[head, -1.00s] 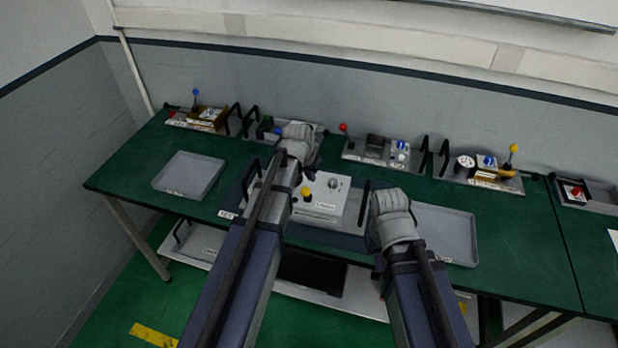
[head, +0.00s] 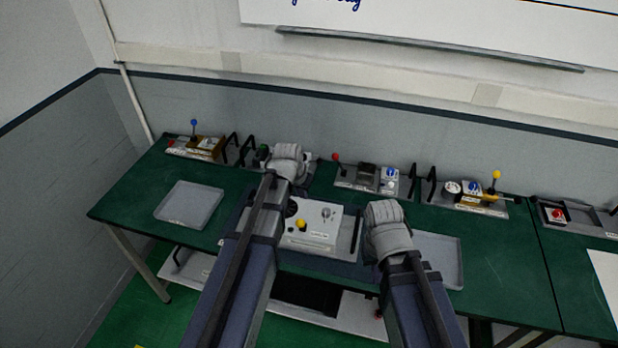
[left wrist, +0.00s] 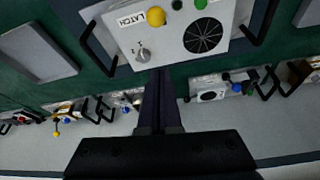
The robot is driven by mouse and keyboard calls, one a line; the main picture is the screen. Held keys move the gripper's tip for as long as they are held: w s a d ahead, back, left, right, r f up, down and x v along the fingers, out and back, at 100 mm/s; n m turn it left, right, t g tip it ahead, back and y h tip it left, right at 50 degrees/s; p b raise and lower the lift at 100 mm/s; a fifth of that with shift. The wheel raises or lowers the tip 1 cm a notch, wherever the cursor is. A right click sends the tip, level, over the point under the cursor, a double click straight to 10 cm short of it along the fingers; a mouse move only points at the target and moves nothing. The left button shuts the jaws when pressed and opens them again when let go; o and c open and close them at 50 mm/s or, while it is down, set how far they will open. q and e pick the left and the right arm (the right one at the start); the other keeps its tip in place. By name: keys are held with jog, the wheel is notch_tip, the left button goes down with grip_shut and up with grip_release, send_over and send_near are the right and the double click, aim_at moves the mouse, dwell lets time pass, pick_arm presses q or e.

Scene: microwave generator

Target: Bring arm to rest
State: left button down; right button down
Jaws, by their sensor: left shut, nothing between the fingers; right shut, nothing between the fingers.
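In the head view my left gripper (head: 286,158) is over the back of the green table, above the white generator box (head: 318,226). Its fingers are hard to make out there. In the left wrist view my left gripper (left wrist: 160,75) is shut and empty, its tip by the near edge of the white box (left wrist: 172,44) with a yellow knob, a silver knob and a round black grille. I cannot tell whether it touches the box. My right gripper (head: 382,212) is shut and empty, just right of the white box and left of a grey tray.
A grey tray (head: 189,204) lies on the left of the green table (head: 128,198); another grey tray (head: 448,262) lies at the right. Several component trays with levers and black handles line the back, among them one with a red lever (head: 366,178). A wall stands behind.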

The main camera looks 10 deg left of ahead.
pick_arm(q)
jog(key=s+d+f+g+y+b, duration=0.1)
jog(key=s+d+f+g+b, duration=0.1)
jog(key=s+d+f+b, duration=0.4)
jog(key=s+d+f+m+g+y+b, duration=0.1)
jog(key=s+d+f+b, duration=0.5)
jog(key=s, duration=0.9)
notch_tip(320, 180, down, 5)
jog(key=g+b, duration=0.1)
jog(key=b, duration=0.2)
jog(key=shift+s+d+m+g, duration=0.15)
jog(key=shift+m+g, duration=0.15)
